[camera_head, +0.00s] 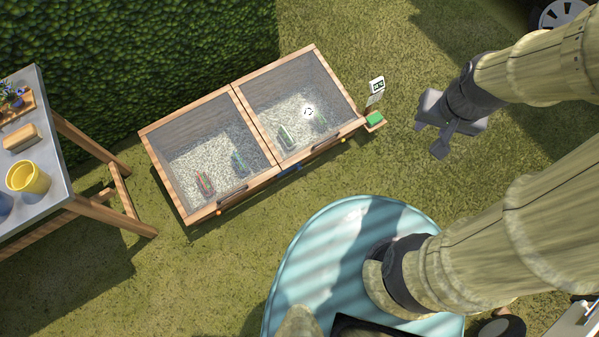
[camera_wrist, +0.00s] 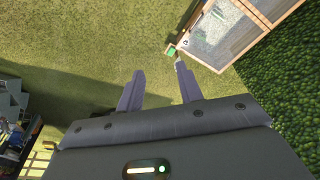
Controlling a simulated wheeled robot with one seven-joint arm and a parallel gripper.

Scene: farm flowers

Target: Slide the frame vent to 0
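The cold frame (camera_head: 255,127), a wooden box with two glazed lids, stands on the grass by the hedge.
A metal-topped table (camera_head: 50,185) with a yellow pot (camera_head: 29,178) and a wooden block (camera_head: 20,137) stands at the left. The hedge (camera_head: 120,60) rises behind the frame. Open grass (camera_head: 390,165) lies between my gripper and the frame.

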